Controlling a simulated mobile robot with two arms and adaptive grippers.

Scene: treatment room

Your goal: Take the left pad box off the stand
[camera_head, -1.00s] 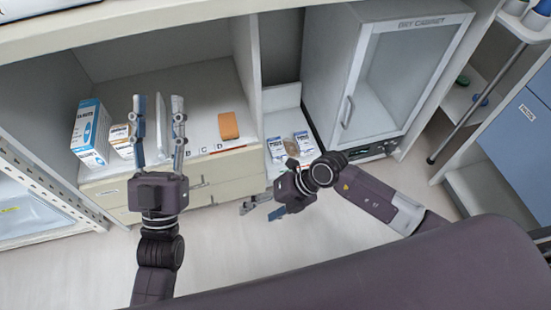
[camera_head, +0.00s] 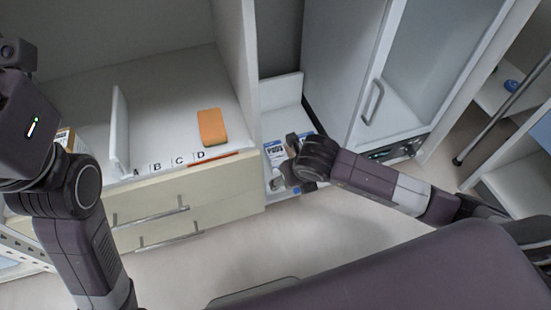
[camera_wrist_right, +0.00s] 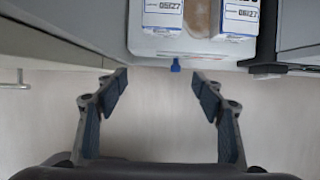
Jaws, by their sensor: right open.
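The left pad box (camera_head: 274,151) stands on the white stand (camera_head: 283,92), partly hidden by my right wrist in the head view. In the right wrist view the left pad box (camera_wrist_right: 163,14) is white with blue print and stands upright near the front edge of the stand (camera_wrist_right: 190,48). A similar right pad box (camera_wrist_right: 238,18) stands to its right. My right gripper (camera_wrist_right: 160,77) is open and empty, its fingers apart just short of the stand's front edge, touching neither box. My left arm is at the left edge of the head view; its fingers are out of frame.
A tan round item (camera_wrist_right: 201,16) sits between the boxes. A blue tab (camera_wrist_right: 175,65) sticks out of the stand's front. A drawer cabinet (camera_head: 190,205) is on the left, the dry cabinet (camera_head: 345,70) on the right. An orange block (camera_head: 212,127) lies on the shelf.

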